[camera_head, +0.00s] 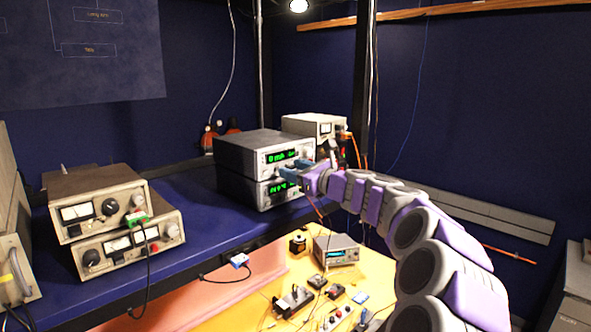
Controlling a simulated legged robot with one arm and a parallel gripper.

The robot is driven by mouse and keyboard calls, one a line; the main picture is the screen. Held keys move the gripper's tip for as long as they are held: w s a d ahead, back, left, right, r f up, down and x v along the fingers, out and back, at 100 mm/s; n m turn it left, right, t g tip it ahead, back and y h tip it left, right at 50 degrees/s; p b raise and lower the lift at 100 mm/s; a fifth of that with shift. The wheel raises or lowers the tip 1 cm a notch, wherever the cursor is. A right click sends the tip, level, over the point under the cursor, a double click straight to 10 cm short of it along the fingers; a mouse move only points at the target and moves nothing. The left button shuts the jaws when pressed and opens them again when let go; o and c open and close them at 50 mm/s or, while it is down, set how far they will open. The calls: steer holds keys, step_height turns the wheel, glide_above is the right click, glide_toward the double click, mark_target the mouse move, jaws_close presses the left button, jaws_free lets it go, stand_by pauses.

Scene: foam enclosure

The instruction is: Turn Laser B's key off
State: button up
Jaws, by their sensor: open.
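Two grey instrument boxes with green displays are stacked on the blue shelf, the upper box (240,150) directly on the lower box (238,186). I cannot read a name on either, so I cannot tell which is Laser B. My arm reaches in from the lower right. My gripper (294,169), with bluish fingertips, is open at the right part of their front panels, near the seam between the two. Whether it touches a panel cannot be told. No key can be made out; the gripper covers part of the panels there.
Two older metered boxes (98,200) are stacked on the blue shelf (195,240) at left. A white box (315,125) stands behind the display stack. A yellow table (375,275) below holds a small display box (336,249) and several small parts. Cables hang around.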

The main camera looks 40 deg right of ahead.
steer(key=shift+w+d+f, duration=0.1)
steer(key=shift+w+d, duration=0.1)
steer(key=shift+d, duration=0.1)
steer(key=shift+d+f, duration=0.1)
steer(key=shift+d, duration=0.75)
steer(key=shift+c, duration=0.8)
steer(key=shift+s, duration=0.1)
steer(key=shift+c, duration=0.8)
steer(key=shift+a, duration=0.6)
steer(key=c, duration=0.3)
steer(key=shift+c, duration=0.7)
steer(key=shift+d, duration=0.1)
jaws_close()
